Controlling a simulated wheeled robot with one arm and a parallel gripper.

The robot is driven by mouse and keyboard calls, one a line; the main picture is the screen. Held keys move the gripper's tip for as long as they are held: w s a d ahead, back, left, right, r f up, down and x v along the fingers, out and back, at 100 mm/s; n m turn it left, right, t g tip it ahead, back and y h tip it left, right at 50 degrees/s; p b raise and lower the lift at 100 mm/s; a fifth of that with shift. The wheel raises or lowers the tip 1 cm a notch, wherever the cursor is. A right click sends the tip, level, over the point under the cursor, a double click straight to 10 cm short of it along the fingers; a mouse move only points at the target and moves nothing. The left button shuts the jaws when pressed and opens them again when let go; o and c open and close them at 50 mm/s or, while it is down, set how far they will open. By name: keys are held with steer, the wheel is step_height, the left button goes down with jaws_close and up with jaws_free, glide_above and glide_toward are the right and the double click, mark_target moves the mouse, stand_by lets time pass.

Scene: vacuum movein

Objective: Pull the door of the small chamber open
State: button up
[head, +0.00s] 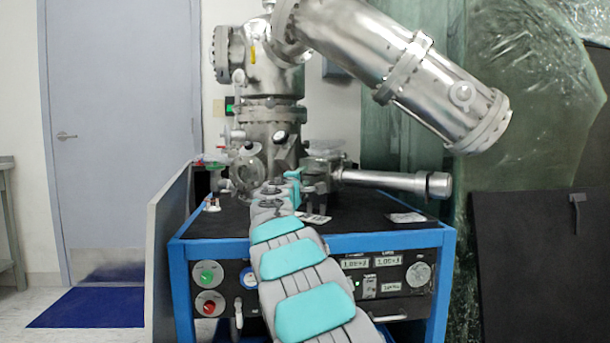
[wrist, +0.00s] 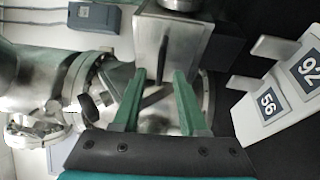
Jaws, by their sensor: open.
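The small chamber is part of the steel equipment on the blue-framed cart. In the head view a round flanged port (head: 248,172) shows on its front. In the wrist view a round metal face (wrist: 158,118), which looks like the chamber door, lies behind and between my fingers. In the head view my arm hides part of the chamber front.
A large steel cylinder (head: 400,75) hangs at upper right, and a horizontal steel tube (head: 395,182) juts right above the cart top (head: 350,218). A metal box (wrist: 172,45) sits just beyond my fingertips.

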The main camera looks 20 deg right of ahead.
steer(key=shift+x, duration=0.9)
jaws_close()
steer(key=shift+f, duration=0.1)
stand_by(0.8)
